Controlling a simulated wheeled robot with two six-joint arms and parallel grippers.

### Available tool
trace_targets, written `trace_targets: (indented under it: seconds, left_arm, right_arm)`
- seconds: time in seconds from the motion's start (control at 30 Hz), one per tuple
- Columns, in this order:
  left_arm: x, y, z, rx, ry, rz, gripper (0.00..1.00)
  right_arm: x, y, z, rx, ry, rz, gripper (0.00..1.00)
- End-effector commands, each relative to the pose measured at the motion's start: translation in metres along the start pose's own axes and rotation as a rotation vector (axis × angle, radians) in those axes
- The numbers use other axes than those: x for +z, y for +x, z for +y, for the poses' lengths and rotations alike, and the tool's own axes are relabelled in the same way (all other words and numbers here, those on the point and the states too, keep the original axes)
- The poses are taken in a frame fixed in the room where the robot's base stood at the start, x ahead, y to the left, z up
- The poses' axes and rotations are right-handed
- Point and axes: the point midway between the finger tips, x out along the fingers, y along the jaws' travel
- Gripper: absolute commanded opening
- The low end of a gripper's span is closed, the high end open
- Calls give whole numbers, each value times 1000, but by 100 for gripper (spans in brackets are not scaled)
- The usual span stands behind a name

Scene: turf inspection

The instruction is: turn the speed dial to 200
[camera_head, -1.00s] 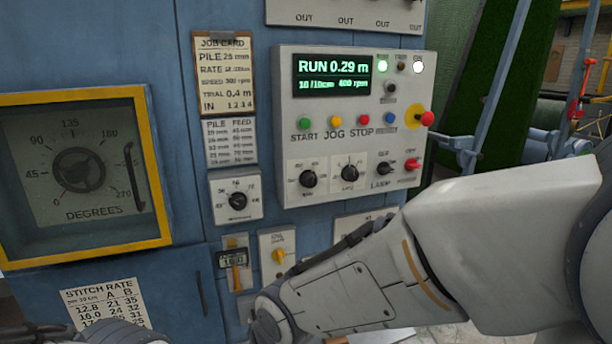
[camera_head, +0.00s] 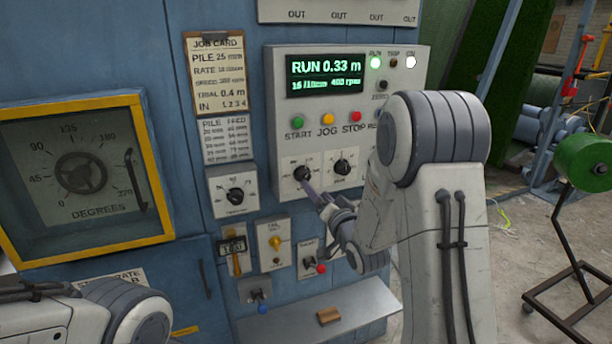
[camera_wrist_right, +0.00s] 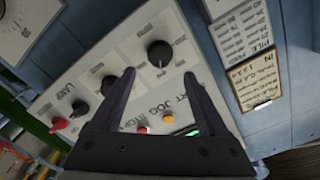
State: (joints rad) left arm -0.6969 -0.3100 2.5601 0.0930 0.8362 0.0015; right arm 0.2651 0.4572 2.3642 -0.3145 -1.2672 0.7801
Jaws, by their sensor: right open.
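The control panel (camera_head: 390,110) has two black dials side by side on white plates. My right gripper (camera_head: 313,192) is at the left black dial (camera_head: 303,173); the dial's small lettering is too blurred to read. In the right wrist view my right gripper (camera_wrist_right: 159,73) is open, with this dial (camera_wrist_right: 159,54) just beyond and between its fingertips. I cannot tell whether the fingers touch it. The second dial (camera_head: 342,167) is to the right. The green display (camera_head: 325,75) reads RUN 0.33 m, with a smaller rpm figure near 400. My left gripper is out of view.
Green, yellow and red buttons (camera_head: 327,119) sit just above the dials. Another dial box (camera_head: 235,194) is to the left. Below are small switch boxes and a grey shelf (camera_head: 350,320). My right arm hides the panel's lower right.

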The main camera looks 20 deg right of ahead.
Motion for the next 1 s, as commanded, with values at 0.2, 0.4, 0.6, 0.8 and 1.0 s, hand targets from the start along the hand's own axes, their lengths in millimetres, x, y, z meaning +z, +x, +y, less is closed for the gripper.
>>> trace_targets:
  seconds: [0.2,0.4,0.6,0.8,1.0]
  left_arm:
    - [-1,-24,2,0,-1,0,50]
    - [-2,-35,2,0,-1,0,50]
    - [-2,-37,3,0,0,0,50]
    - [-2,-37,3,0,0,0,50]
    - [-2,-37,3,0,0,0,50]
  right_arm:
    - [-2,43,-3,0,-1,-2,77]
    - [-2,72,-2,0,-2,-1,77]
    - [0,82,0,2,-2,-2,77]
    - [1,82,0,2,-2,-2,77]
    - [0,82,0,2,-2,-1,12]
